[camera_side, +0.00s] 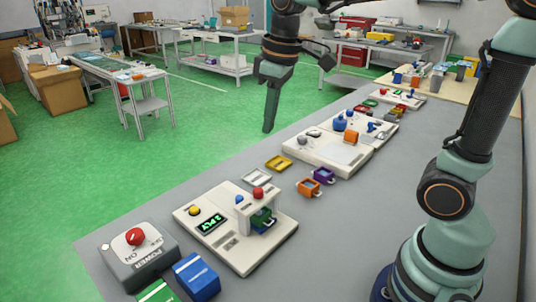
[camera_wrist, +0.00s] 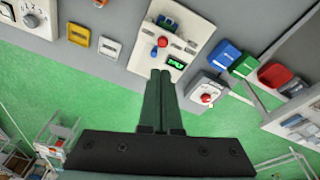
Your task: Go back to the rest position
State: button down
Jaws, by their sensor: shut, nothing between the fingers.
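My gripper (camera_side: 269,125) is shut and empty. It hangs in the air past the left edge of the grey table (camera_side: 240,165), with green floor behind it in the side view. In the wrist view my gripper (camera_wrist: 161,75) points toward the table, its two fingers pressed together below a white station. That station (camera_side: 190,215) carries a green lit display (camera_side: 212,223), a yellow button, a blue knob and a red knob (camera_side: 258,193). It also shows in the wrist view (camera_wrist: 184,18).
A grey power box (camera_side: 140,270) with a red switch stands at the table's near end, beside a blue box (camera_side: 196,277) and a green one. Small orange (camera_side: 308,187) and purple (camera_side: 324,175) bins and a yellow tray (camera_side: 279,163) lie mid-table. More white stations (camera_side: 330,150) stand farther back.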

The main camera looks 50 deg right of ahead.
jog(key=s+d+f+m+t, duration=0.2)
jog(key=s+f+m+t, duration=0.1)
jog(key=s, duration=0.4)
jog(key=shift+s+d+m+t, duration=0.2)
jog(key=shift+s+m+t, duration=0.1)
jog(key=shift+m, duration=0.3)
